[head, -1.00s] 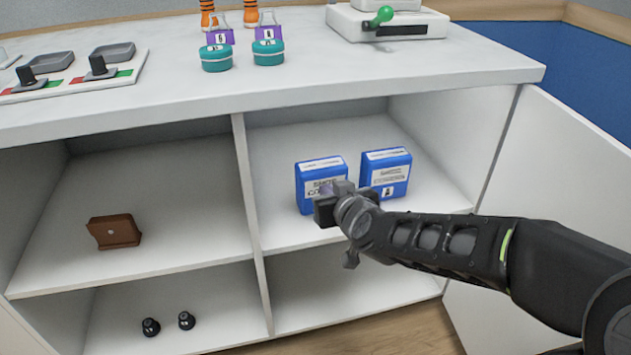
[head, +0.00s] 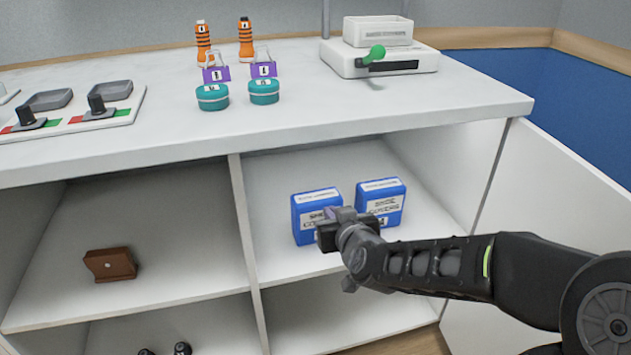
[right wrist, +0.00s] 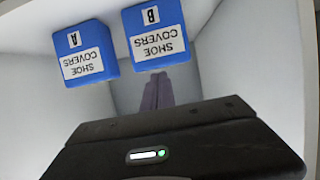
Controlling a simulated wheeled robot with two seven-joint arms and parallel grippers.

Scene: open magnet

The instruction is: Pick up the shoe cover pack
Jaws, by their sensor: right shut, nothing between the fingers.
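Two blue shoe cover packs stand upright side by side on the upper right shelf of the open cabinet. The left pack (head: 313,205) is partly hidden behind my right gripper; the right pack (head: 381,195) is mostly clear. In the right wrist view both appear upside down, labelled "SHOE COVERS": pack A (right wrist: 82,52) at left and pack B (right wrist: 156,32) at right. My right gripper (head: 334,214) is in front of the packs, its slim fingers (right wrist: 157,92) shut together and empty, apart from both in the wrist view. My left gripper is not in view.
A divider (head: 247,240) separates the right shelf from the left one, which holds a brown object (head: 110,265). The open door (head: 535,220) stands at right. The countertop (head: 300,115) above holds teal jars (head: 264,92), flasks, orange bottles and a scale-like device (head: 380,58).

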